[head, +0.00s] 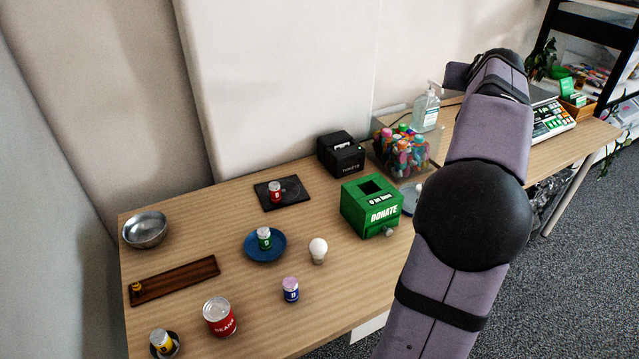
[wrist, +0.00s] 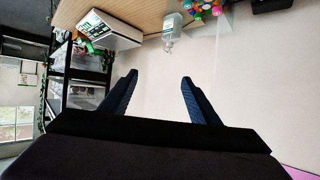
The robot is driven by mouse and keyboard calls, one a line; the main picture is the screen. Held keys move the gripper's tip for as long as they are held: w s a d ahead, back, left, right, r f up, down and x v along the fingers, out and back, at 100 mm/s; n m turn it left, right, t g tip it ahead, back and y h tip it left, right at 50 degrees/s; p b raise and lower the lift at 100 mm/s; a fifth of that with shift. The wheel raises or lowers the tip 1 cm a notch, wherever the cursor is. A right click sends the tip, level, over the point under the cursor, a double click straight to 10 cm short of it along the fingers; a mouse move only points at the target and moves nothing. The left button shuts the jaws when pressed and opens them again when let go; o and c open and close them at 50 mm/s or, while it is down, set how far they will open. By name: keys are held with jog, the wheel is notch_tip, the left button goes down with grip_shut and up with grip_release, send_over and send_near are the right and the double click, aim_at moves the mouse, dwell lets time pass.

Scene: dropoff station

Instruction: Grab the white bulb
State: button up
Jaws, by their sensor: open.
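A white bulb (head: 318,249) with a rounded top stands on the wooden table (head: 210,259) in the head view, right of a blue plate (head: 281,249) and in front of the green donation box (head: 368,207). The bulb does not show in the wrist view. My gripper (wrist: 157,85) is open and empty in the wrist view, its two dark fingers spread wide apart. It faces the wall, away from the bulb. In the head view my arm rises at the right, and its fingertips are hidden.
Blue (head: 291,289), green (head: 264,238), red (head: 275,191) and yellow (head: 161,341) small jars stand around the table. A beans can (head: 219,317), metal bowl (head: 145,230), wooden tray (head: 173,281) and black printer (head: 341,154) are there too. A pump bottle (head: 425,108) stands at the back.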

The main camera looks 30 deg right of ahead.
jog(key=w+a+f+n+y+p, duration=0.1)
jog(key=w+a+f+y+p, duration=0.15)
jog(key=w+a+f, duration=0.45)
jog(key=n+g+y+p, duration=0.3)
jog(key=g+y+p, duration=0.1)
jog(key=g+y, duration=0.1)
send_near(317, 244)
jog(key=x, duration=0.5)
jog(key=shift+w+a+f, duration=0.1)
jog(key=shift+f, duration=0.3)
jog(key=shift+x, duration=1.1)
jog(key=shift+d+b+x, duration=0.2)
jog(key=shift+x, duration=1.05)
jog(key=shift+d+b+x, duration=0.15)
jog(key=shift+b+x, duration=0.05)
jog(key=shift+x, duration=1.1)
